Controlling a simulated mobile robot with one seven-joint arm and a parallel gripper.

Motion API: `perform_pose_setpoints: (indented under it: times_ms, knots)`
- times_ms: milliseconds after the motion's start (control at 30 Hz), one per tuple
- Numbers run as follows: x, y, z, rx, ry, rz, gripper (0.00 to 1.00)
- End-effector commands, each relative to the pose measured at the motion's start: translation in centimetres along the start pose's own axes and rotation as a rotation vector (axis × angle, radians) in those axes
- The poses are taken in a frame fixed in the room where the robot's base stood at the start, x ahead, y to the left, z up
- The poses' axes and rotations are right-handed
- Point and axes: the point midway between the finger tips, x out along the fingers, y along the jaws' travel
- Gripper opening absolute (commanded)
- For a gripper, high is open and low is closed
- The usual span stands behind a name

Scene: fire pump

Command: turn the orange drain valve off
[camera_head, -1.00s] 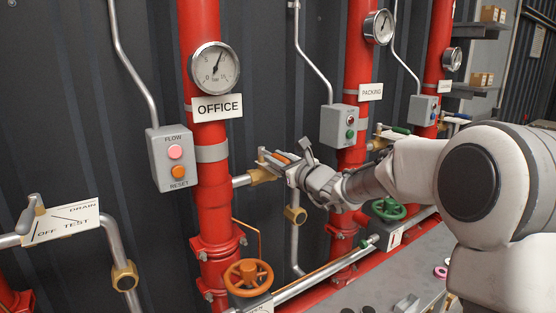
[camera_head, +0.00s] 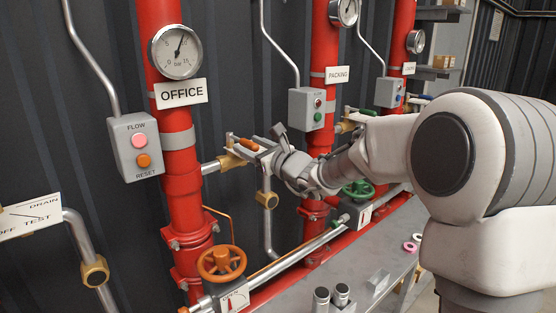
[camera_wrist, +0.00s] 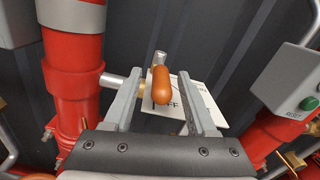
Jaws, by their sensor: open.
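The orange drain valve handle (camera_wrist: 161,85) shows between the two fingers of my gripper (camera_wrist: 158,100) in the wrist view. The fingers are open, one on each side of the handle, with a gap to the right finger. A white label (camera_wrist: 190,95) with partly hidden lettering lies behind the handle. In the head view the orange handle (camera_head: 249,144) sits at the brass valve body on the OFFICE pipe's side branch. My gripper (camera_head: 262,150) is at it there, and partly covers the valve and label.
The red OFFICE riser (camera_head: 178,200) stands close to the left, with a gauge (camera_head: 175,52) and a FLOW/RESET box (camera_head: 135,146). An orange handwheel (camera_head: 221,263) is below. The PACKING riser (camera_head: 323,120) and its button box (camera_head: 311,108) are to the right. A grey bench (camera_head: 385,262) runs along below.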

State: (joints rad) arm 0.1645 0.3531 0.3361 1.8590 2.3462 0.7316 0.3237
Motion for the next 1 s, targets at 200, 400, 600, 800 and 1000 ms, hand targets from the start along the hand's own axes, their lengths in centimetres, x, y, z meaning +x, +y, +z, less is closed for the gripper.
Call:
perform_pose_setpoints:
  times_ms: [200,400,600,800,1000]
  knots:
    - [-5.1,-0.1,0.1,-0.003,0.002,-0.004,0.57]
    - [-9.9,-0.1,0.0,-0.002,0.002,-0.003,0.57]
    - [-13.3,0.0,0.0,-0.002,0.002,-0.002,0.57]
    - [-14.8,0.0,0.0,-0.001,0.002,0.000,0.57]
    - [-14.9,0.0,0.0,-0.001,0.001,0.000,0.57]
